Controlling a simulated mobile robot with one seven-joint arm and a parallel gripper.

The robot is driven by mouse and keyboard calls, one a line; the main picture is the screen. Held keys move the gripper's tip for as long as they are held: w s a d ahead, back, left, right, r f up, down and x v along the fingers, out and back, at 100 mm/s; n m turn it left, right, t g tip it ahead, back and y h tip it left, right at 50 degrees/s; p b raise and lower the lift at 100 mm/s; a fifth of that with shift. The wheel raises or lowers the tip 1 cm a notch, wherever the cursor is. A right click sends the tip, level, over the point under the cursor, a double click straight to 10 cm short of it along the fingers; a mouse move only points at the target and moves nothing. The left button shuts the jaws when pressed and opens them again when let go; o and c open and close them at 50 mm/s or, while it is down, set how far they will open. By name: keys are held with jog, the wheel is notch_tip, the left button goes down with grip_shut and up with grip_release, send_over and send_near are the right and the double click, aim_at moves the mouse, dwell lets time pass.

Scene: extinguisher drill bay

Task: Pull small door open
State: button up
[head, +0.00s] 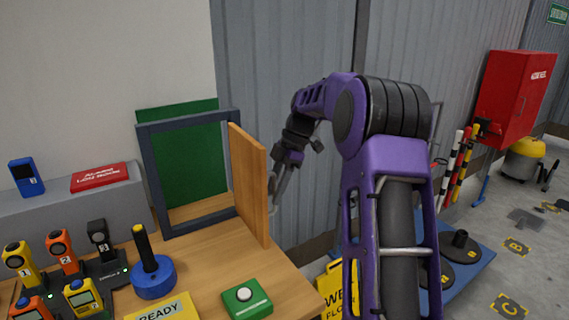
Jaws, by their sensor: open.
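The small door (248,184) is a wooden panel hinged on the right side of a dark upright frame (154,186) on the wooden table. It stands swung open toward me, and I see through the frame to a green panel (188,153) behind. My gripper (277,190) is at the right face of the door, close to its edge. Its jaws are small and partly hidden, and I cannot tell whether they touch the door. Any handle on that face is hidden from this view.
A green box with a white button (247,299), a blue base with a black handle (153,278) and a yellow READY sign (164,309) stand in front of the frame. Several handheld devices (62,252) sit at the left. A yellow floor sign (338,287) stands beside the table.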

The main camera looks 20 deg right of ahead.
jog(key=p+v, duration=0.1)
jog(key=v, duration=1.5)
jog(key=shift+r, duration=0.25)
